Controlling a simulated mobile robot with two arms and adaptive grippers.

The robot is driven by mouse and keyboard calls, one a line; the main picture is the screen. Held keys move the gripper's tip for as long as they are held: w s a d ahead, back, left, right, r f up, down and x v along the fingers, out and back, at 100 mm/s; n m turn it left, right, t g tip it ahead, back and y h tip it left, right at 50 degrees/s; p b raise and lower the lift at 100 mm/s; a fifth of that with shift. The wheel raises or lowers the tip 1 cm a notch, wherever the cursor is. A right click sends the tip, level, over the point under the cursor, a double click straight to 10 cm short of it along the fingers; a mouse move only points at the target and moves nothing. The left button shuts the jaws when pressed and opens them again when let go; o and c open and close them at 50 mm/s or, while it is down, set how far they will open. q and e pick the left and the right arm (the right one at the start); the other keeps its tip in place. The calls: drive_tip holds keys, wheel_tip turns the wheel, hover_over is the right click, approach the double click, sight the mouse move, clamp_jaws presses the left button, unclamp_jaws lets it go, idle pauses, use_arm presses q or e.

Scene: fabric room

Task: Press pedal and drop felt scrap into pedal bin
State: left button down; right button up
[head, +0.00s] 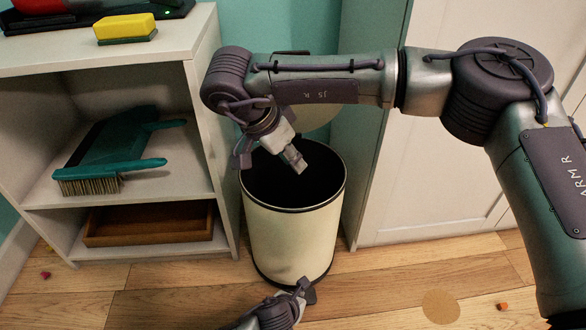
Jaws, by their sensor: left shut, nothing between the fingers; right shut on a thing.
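The cream pedal bin (292,238) stands on the floor with its dark mouth open. Part of a pale round lid (318,116) shows raised behind it, partly hidden by my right arm. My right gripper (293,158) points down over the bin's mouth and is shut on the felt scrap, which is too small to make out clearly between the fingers. My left gripper (304,292) is shut and empty, low at the bin's front base. The pedal is not visible; my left gripper covers that area.
A white shelf unit (199,80) stands close on the left, with a teal brush and dustpan (112,150), a wooden tray (150,224) and a yellow sponge (125,28). White cabinet doors (440,180) are at right. A tan disc (441,307) and an orange bit (502,307) lie on the floor.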

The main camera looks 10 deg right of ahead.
drive_tip(key=shift+w, duration=0.75)
drive_tip(key=o, duration=0.7)
drive_tip(key=shift+s, duration=0.1)
drive_tip(key=s, duration=1.6)
